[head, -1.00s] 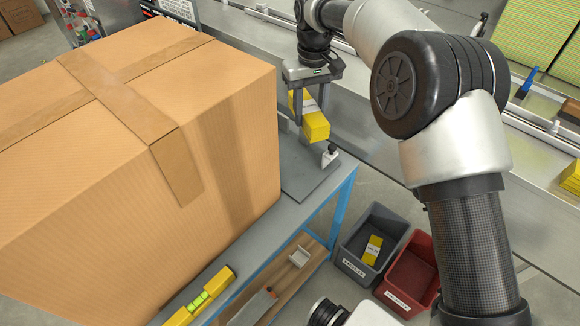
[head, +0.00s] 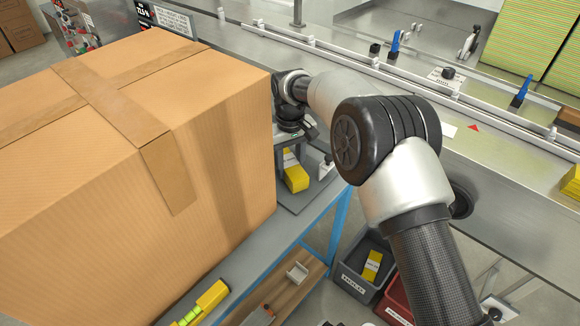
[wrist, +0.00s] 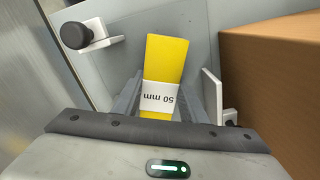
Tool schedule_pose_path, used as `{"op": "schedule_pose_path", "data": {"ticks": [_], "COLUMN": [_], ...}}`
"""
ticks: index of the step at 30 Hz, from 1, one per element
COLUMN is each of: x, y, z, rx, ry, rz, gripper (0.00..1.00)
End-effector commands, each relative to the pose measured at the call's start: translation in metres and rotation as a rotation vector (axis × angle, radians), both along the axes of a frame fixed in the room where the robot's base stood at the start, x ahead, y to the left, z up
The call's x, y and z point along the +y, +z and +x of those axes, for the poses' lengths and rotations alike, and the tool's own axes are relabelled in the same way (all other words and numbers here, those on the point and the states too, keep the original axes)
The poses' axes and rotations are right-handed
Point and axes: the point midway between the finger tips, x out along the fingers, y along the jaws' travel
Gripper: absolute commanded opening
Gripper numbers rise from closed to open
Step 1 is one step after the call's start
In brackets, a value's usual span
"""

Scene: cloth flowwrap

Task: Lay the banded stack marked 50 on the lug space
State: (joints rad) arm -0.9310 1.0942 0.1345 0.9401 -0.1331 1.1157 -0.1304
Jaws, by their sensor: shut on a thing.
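The banded stack (head: 297,180) is yellow with a white band. The band reads "50 mm" upside down in the wrist view (wrist: 158,97). My gripper (head: 287,168) points down with its fingers shut on the stack's sides, beside the large carton. The stack is over a grey plate (head: 322,198) at the bench's end, low and close to it; I cannot tell whether it touches. In the wrist view, white brackets stand on both sides of the stack, the left one with a black knob (wrist: 76,36). I cannot tell which place is the lug space.
A large taped carton (head: 200,120) stands close to the left of my gripper. A steel conveyor (head: 500,150) with a rail and blue upright pieces (head: 521,92) runs behind. A grey bin (head: 352,280) with a yellow piece and a red bin (head: 396,304) sit below. A yellow level (head: 198,304) lies in front.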

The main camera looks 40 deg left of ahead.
Motion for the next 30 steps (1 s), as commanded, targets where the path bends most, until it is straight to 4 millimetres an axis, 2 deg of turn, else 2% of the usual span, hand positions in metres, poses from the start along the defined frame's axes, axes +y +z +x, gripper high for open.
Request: {"op": "schedule_pose_path", "data": {"ticks": [11,12,15,24,27,30], "x": [0.000,0.000,0.000,0.000,0.001,0.001], "y": [-0.005,-0.004,-0.004,-0.002,0.007,0.024], "z": [0.000,0.000,0.000,0.000,0.000,0.001], "rx": [0.000,0.000,0.000,-0.001,-0.002,-0.003], "ry": [0.000,0.000,0.000,0.000,0.000,0.000], "rz": [0.001,0.001,0.001,0.002,0.003,0.004], "gripper": [0.17,0.44,0.57,0.57,0.57,0.57]}}
